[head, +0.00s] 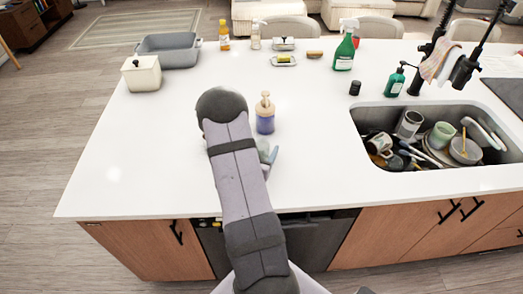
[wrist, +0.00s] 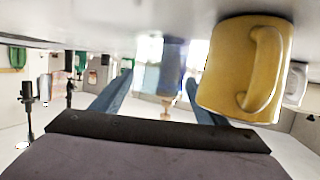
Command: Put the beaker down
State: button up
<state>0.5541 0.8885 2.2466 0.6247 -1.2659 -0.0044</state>
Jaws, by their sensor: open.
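My gripper (head: 268,152) is low over the island counter, mostly hidden behind my arm in the head view. In the wrist view, which appears upside down, its two blue fingers (wrist: 159,78) are apart with nothing held between them. A yellow mug with a handle (wrist: 245,65) is close beside the right-hand finger, outside the jaws. It appears to stand on the counter and partly covers that finger. The mug is hidden in the head view. Nothing else near the gripper looks like a beaker.
A pump bottle with blue-purple liquid (head: 265,118) stands just beyond the gripper; it shows blurred beyond the fingers in the wrist view (wrist: 160,75). The sink (head: 358,122) full of dishes is at right. A white canister (head: 142,76) and grey basin (head: 180,60) stand back left. The left counter is clear.

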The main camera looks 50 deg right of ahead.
jog(key=shift+w+d+f, duration=0.1)
jog(key=shift+d, duration=0.15)
jog(key=c, duration=1.3)
jog(key=shift+o, duration=0.2)
jog(key=shift+r, duration=0.3)
notch_tip(320, 180, up, 9)
jog(key=b, duration=0.1)
jog(key=shift+b, duration=0.4)
jog(key=shift+r, duration=0.2)
dwell(0.3)
